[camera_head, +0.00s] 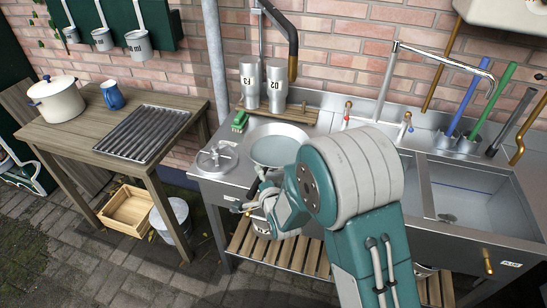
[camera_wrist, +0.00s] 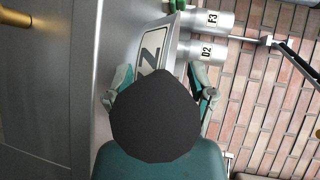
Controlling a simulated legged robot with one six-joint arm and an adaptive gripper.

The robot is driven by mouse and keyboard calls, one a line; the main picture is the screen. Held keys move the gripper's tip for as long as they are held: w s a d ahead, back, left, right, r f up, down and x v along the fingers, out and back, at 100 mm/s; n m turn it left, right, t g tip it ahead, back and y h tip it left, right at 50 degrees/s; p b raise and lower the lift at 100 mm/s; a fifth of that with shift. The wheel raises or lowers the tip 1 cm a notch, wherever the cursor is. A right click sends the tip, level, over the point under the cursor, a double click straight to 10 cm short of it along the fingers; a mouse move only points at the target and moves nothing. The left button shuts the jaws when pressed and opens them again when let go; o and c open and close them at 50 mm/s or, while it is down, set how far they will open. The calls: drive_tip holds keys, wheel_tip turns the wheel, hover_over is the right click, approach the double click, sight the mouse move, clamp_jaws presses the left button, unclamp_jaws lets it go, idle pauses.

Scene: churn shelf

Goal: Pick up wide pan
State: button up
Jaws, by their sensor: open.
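The wide pan (camera_head: 276,151), round, shallow and grey, sits on the steel counter in the head view. My arm hides part of its right side. My gripper (camera_head: 250,191) is just in front of the pan, near the counter's front edge, with its fingers apart. In the wrist view the fingers of my gripper (camera_wrist: 163,78) stand on both sides of a dark round shape. I cannot make out the pan there, and I cannot tell whether a finger touches it.
Two metal canisters (camera_head: 277,84) stand behind the pan, and a green brush (camera_head: 240,120) lies to its left. A round lid-like fitting (camera_head: 216,158) is left of the pan. Sinks (camera_head: 470,195) with a curved tap are at right. A wooden table (camera_head: 75,135) stands at left.

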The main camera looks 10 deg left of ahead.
drive_tip(key=shift+w+a+f, duration=0.1)
drive_tip(key=shift+w+a, duration=0.05)
drive_tip(key=shift+w, duration=0.15)
clamp_jaws()
